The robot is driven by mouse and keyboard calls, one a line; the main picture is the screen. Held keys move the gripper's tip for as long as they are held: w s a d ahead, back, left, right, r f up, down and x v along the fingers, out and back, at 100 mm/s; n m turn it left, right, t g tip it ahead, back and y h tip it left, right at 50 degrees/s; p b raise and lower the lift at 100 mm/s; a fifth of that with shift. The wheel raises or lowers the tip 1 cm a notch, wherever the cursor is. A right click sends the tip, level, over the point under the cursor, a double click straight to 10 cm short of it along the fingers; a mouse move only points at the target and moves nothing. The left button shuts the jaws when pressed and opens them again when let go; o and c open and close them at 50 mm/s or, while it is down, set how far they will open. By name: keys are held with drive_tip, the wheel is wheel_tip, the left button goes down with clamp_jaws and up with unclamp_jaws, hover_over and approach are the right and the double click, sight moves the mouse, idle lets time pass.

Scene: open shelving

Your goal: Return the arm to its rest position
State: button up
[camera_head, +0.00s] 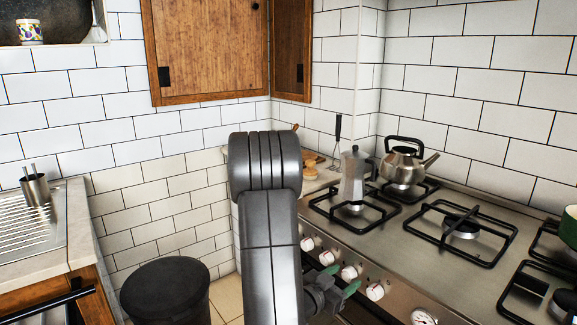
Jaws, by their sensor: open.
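My arm rises in the middle of the view, a grey jointed link that bends over at the top. My gripper (341,279) shows low beside the arm, on its right, in front of the stove's knobs. Its two green-tipped fingers are apart, and I see nothing between them. Part of the gripper's body is hidden behind the arm.
A stove (405,245) stands on the right with a moka pot (354,176) and a kettle (403,164). A black bin (167,292) is low left. A sink counter (78,222) with a metal cup (35,189) is far left. A wooden cabinet (208,45) hangs above.

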drive_tip(key=m+b, duration=0.1)
drive_tip(key=m, duration=0.1)
drive_tip(key=m+b, duration=0.2)
drive_tip(key=m, duration=0.1)
drive_tip(key=shift+f+t+b, duration=0.2)
drive_tip(key=shift+t+b, duration=0.1)
drive_tip(key=m+b, duration=0.2)
drive_tip(key=m, duration=0.2)
drive_tip(key=shift+r+m+t, duration=0.1)
drive_tip(key=shift+m+t, duration=0.2)
drive_tip(key=shift+t, duration=0.1)
drive_tip(key=shift+s, duration=0.1)
